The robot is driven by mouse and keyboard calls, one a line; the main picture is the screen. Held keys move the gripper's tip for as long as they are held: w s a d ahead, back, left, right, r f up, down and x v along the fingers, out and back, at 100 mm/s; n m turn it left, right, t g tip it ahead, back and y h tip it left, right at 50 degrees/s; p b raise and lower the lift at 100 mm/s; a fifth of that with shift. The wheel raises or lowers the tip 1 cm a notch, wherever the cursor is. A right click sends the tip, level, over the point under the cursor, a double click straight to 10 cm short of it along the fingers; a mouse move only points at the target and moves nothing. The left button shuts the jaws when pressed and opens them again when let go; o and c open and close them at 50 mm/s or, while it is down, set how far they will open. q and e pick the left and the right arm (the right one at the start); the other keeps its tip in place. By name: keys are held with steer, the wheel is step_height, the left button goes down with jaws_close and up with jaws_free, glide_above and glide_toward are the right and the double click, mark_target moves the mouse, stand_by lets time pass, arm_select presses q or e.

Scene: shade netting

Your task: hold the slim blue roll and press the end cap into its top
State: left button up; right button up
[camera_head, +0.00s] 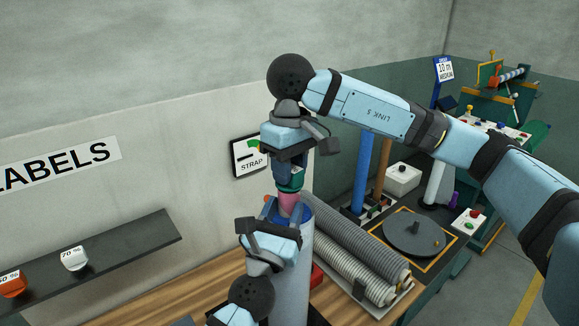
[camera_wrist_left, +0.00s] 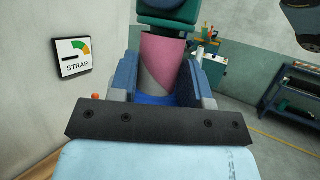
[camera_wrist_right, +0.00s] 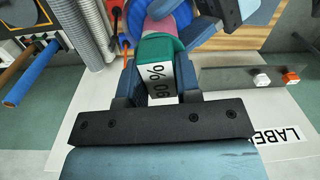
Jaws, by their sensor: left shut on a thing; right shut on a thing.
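A pale grey cylinder (camera_head: 297,265) stands upright on the wooden bench, with blue (camera_head: 305,215) at its top; I take the blue part as the roll. A pink tube-like piece (camera_wrist_left: 163,58) rises from it. My left gripper (camera_head: 278,215) is shut around this piece, just above the blue. A dark green cap (camera_wrist_right: 160,52), marked with a percent label, is in my right gripper (camera_head: 290,165), which is shut on it from above. The cap sits directly over the pink piece and seems to touch it; how deep it sits is hidden by the fingers.
Corrugated grey rolls (camera_head: 350,240) lie right of the cylinder. Beyond stand blue (camera_head: 362,172) and brown (camera_head: 382,165) poles and a dark round turntable (camera_head: 415,232). A wall shelf (camera_head: 120,255) at left holds orange and white caps. A STRAP sign (camera_head: 249,156) hangs behind.

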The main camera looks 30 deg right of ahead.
steer(key=shift+f, duration=0.35)
steer(key=o, duration=1)
steer(key=r, duration=1.2)
steer(key=shift+w+d, duration=0.2)
arm_select(q)
steer(key=shift+s+a+f, duration=0.1)
steer(key=shift+s+a, duration=0.7)
